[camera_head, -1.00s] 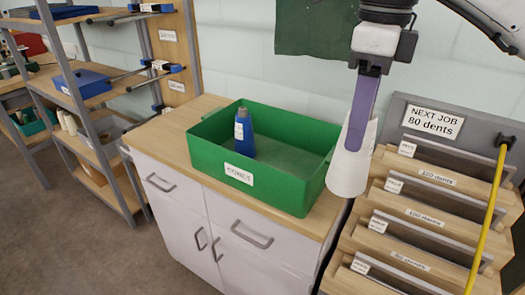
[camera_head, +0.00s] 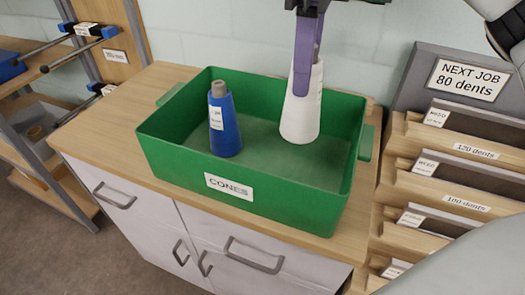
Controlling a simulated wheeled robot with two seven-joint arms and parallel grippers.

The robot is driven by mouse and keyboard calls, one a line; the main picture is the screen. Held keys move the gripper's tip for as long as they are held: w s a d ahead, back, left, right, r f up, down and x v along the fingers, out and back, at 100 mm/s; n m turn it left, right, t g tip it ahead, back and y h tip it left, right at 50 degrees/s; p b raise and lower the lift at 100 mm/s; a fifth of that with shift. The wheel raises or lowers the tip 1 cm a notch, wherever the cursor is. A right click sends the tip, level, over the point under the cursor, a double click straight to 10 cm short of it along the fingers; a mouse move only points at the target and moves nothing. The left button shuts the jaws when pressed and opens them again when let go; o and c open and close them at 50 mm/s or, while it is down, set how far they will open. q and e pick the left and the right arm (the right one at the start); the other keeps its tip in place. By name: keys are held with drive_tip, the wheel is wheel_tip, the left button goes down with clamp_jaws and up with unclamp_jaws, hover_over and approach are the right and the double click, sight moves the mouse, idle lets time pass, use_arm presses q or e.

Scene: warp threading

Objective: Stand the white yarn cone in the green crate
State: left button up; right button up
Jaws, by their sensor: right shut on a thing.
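The green crate (camera_head: 270,200), labelled CONES, sits on the wooden top of a cabinet. A blue yarn cone (camera_head: 225,135) stands upright in its left part. My right gripper (camera_head: 302,75) comes down from above with purple fingers and is shut on the white yarn cone (camera_head: 302,115). The white cone is upright, wide end down, within the right back part of the crate. I cannot tell whether its base touches the crate floor. The cone's top is partly hidden by the fingers. My left gripper is not in view.
To the right stands a rack of wooden reed trays (camera_head: 450,155) with a NEXT JOB sign (camera_head: 468,80). A shelf (camera_head: 40,150) with clamps is at the left. The crate floor between the two cones and in front of them is clear.

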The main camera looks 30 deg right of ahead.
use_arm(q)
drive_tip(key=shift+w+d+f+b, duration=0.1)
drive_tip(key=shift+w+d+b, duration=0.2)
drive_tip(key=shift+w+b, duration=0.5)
use_arm(e)
wheel_tip(320, 180, down, 10)
drive_tip(key=shift+r, duration=0.25)
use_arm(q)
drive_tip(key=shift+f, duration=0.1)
use_arm(e)
drive_tip(key=shift+f, duration=0.15)
drive_tip(key=o, duration=0.9)
drive_tip(key=shift+c, duration=0.2)
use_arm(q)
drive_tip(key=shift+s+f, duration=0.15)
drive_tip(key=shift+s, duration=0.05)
use_arm(e)
drive_tip(key=shift+o, duration=0.2)
use_arm(q)
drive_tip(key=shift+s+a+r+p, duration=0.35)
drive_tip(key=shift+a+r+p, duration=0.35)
drive_tip(key=shift+p, duration=0.85)
use_arm(e)
wheel_tip(320, 180, up, 12)
